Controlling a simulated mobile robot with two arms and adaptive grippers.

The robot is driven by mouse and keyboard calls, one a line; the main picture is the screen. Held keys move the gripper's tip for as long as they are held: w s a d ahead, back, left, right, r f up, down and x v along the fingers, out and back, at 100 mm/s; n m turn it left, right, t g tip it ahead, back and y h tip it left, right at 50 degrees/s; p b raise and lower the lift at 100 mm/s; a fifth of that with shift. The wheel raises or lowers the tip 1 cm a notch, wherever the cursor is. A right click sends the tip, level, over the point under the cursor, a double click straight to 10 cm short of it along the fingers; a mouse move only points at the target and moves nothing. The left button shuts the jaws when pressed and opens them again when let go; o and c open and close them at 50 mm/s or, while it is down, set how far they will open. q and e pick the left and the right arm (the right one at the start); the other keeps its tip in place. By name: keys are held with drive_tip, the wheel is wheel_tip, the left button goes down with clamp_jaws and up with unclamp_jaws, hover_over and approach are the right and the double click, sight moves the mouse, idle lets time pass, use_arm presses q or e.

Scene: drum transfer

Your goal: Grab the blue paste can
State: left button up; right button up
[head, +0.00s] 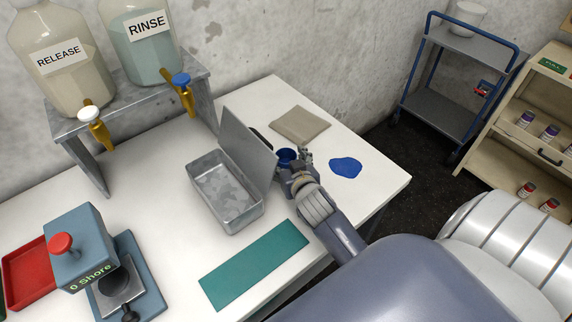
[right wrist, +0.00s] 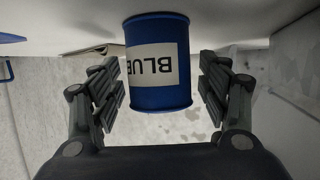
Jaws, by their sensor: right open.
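The blue paste can (head: 286,157) stands on the white table, just beyond my right gripper (head: 294,167) in the head view. In the right wrist view the can (right wrist: 158,85) appears inverted, with a white label reading BLUE. My right gripper (right wrist: 160,95) is open, with one finger on each side of the can and a visible gap on both sides. In the head view the gripper and wrist hide part of the can. My left gripper is not in view.
A metal tray (head: 248,218) with an upright lid (head: 247,150) stands close left of the can. A blue patch (head: 345,168) lies to the right, a folded cloth (head: 300,125) behind. A teal mat (head: 255,264) lies in front. The table's right edge is near.

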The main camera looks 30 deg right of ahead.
drive_tip(key=c, duration=1.2)
drive_tip(key=shift+c, duration=0.2)
drive_tip(key=shift+r, duration=0.15)
